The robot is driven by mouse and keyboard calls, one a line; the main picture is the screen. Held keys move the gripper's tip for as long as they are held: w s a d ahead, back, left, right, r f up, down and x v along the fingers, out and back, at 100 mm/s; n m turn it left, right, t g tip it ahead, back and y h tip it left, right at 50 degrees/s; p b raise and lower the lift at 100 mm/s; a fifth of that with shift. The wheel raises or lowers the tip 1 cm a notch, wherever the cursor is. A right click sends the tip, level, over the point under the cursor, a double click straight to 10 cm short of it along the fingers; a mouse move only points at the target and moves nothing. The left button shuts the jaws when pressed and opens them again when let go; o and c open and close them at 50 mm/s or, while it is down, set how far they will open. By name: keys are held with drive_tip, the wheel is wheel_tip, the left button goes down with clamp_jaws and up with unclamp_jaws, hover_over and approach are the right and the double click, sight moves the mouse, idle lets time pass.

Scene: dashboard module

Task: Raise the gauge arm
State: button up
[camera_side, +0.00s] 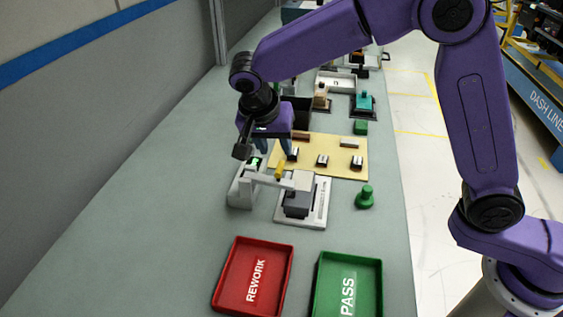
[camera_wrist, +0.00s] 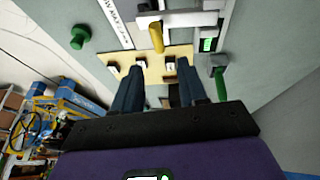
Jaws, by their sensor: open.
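The gauge arm (camera_side: 266,180) is a pale bar lying roughly level from the grey gauge stand (camera_side: 241,192) over the fixture (camera_side: 317,209), which holds a dark grey block (camera_side: 297,205). A yellow handle (camera_side: 280,169) stands up from the arm. In the wrist view the yellow handle (camera_wrist: 156,37) and the pale gauge arm (camera_wrist: 190,19) show at the top, beyond my fingertips. My gripper (camera_side: 273,149) is open and empty, above and behind the handle in the side view. Its two dark blue fingers (camera_wrist: 159,66) are apart and do not touch the handle.
A tan board (camera_side: 325,145) with several small parts lies behind the fixture. A green knobbed piece (camera_side: 366,197) stands to the right. A red REWORK tray (camera_side: 231,276) and a green PASS tray (camera_side: 376,290) lie in front. The grey bench at left is clear.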

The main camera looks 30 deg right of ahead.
sight(281, 161)
drive_tip(key=x, duration=0.8)
drive_tip(key=shift+f, duration=0.15)
clamp_jaws()
